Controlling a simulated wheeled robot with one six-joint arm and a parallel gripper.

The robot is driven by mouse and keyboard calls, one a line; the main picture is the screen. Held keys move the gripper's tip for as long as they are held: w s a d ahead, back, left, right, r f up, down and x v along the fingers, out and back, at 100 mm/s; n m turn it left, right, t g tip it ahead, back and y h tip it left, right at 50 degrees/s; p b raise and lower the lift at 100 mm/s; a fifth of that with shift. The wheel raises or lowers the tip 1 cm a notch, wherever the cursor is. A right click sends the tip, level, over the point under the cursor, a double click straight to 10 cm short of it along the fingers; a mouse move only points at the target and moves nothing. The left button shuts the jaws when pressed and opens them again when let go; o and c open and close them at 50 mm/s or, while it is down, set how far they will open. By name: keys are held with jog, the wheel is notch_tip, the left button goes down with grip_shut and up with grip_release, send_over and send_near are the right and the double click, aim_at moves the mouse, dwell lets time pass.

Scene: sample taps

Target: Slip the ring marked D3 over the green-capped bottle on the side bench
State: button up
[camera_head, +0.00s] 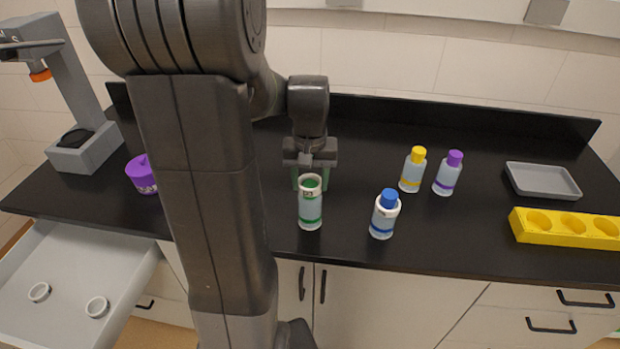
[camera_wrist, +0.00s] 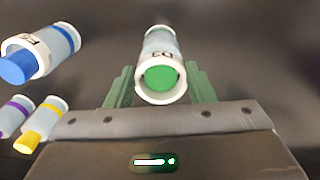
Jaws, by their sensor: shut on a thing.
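The green-capped bottle (camera_head: 310,212) stands upright near the front edge of the dark bench, with a green band low on its body. The white ring marked D3 (camera_head: 310,185) is around the bottle's top, and the green cap shows inside its opening. In the wrist view the ring (camera_wrist: 160,56) encircles the green cap (camera_wrist: 160,78), with the mark readable on its side. My gripper (camera_head: 309,176) is shut on the ring, its green fingers on either side. The wrist view also shows both fingers (camera_wrist: 160,86). How far down the ring sits is hard to tell.
A blue-capped bottle (camera_head: 384,216) wearing a white ring stands close on the right. Yellow-capped (camera_head: 411,172) and purple-capped (camera_head: 447,175) bottles stand behind it. A grey tray (camera_head: 518,168) and yellow rack (camera_head: 525,229) are far right. An open drawer (camera_head: 70,285) at left holds two rings.

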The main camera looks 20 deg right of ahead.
jog(key=o, duration=1)
jog(key=shift+r, duration=0.1)
jog(key=shift+r+p, duration=2.5)
jog(key=shift+r, duration=0.45)
jog(key=shift+r+p, duration=0.4)
jog(key=shift+r, duration=2.1)
jog(key=shift+f, duration=0.1)
